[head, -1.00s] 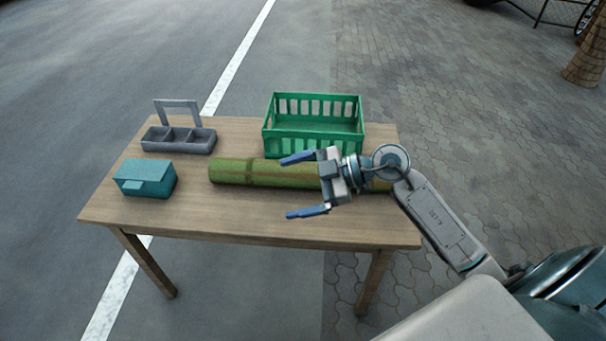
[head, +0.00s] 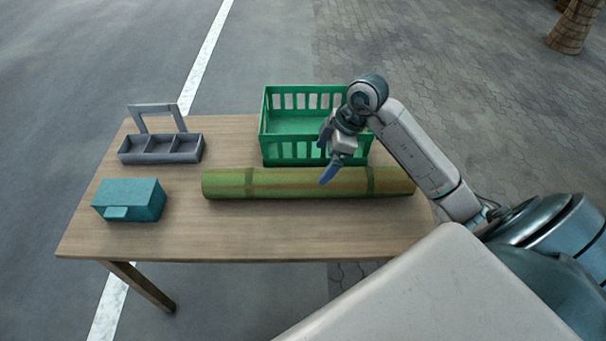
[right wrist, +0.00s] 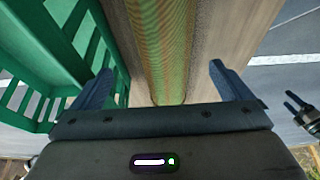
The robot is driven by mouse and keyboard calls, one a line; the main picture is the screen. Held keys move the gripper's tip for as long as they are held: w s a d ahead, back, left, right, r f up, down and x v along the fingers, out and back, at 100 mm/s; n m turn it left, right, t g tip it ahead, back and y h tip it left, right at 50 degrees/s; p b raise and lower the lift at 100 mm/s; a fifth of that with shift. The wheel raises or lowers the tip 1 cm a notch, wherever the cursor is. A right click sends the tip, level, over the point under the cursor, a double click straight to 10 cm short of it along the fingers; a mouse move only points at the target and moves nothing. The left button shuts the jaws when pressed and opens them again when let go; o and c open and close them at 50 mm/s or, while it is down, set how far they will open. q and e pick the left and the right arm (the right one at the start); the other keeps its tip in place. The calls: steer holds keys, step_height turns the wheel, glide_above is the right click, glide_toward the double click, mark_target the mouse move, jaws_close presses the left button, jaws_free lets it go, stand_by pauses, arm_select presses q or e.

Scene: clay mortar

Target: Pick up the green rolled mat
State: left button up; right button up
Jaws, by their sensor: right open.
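The green rolled mat (head: 270,183) lies lengthwise across the wooden table, in front of the green crate. It has brownish streaks and darker bands. My right gripper (head: 326,160) is over the mat's right half, pointing down. In the right wrist view the mat (right wrist: 165,45) runs between the two blue fingers of the open right gripper (right wrist: 160,88), with a gap to each finger. I cannot tell exactly how high the fingertips are over the mat. My left gripper is not in the head view.
The green crate (head: 290,150) stands right behind the mat, close to my right gripper; it also shows in the right wrist view (right wrist: 75,60). A grey divided caddy (head: 160,148) and a teal box (head: 128,200) are at the table's left. The table (head: 250,232) is clear in front of the mat.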

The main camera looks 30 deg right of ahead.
mark_target(316, 172)
steer(key=x, duration=0.3)
steer(key=shift+s+a+f, duration=0.15)
steer(key=shift+f, duration=0.1)
steer(key=x, duration=0.5)
steer(key=shift+a+f+b, duration=0.25)
steer(key=shift+a+b, duration=0.05)
steer(key=shift+b, duration=0.1)
steer(key=c, duration=1.5)
